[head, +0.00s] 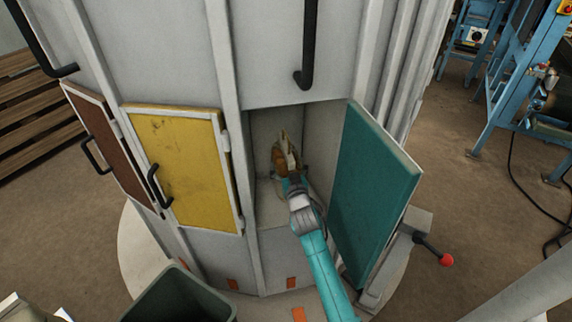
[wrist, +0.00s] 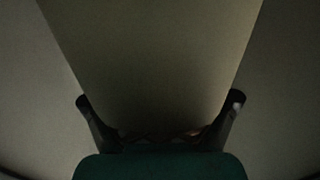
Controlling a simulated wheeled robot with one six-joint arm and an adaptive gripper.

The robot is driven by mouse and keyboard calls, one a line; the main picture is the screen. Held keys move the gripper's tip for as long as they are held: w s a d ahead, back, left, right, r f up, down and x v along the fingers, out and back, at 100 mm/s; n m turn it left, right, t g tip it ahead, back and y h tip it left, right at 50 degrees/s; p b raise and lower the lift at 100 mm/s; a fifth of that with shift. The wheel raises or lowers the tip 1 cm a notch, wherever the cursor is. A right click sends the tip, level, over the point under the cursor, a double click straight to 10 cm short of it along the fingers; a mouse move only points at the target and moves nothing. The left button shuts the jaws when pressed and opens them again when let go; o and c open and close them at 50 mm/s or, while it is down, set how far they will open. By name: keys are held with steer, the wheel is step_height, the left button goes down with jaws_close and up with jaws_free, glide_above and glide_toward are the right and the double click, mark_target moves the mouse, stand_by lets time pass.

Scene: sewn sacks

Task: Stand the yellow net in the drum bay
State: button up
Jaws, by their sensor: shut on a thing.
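The net (head: 279,158) shows in the head view as a small upright bundle, orange-brown and cream with darker edges. It is inside the open bay (head: 319,140) of the large grey drum. My gripper (head: 290,178) reaches in from the front and is shut on the net's near side. Whether the net's base touches the bay floor, I cannot tell. In the wrist view my two dark fingers (wrist: 160,132) frame the dim bay walls, and little of the net can be made out between them.
A teal door (head: 372,195) stands open to the right of the bay, close to my arm. The yellow door (head: 185,168) and brown door (head: 107,145) to the left are shut. A red-knobbed lever (head: 432,248) juts out at the lower right. A dark green bin (head: 178,298) stands in front.

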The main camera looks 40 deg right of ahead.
steer(key=shift+f, duration=2.75)
steer(key=o, duration=1.6)
steer(key=shift+f, duration=0.25)
steer(key=shift+r, duration=0.15)
steer(key=v, duration=1.2)
steer(key=shift+s, duration=0.1)
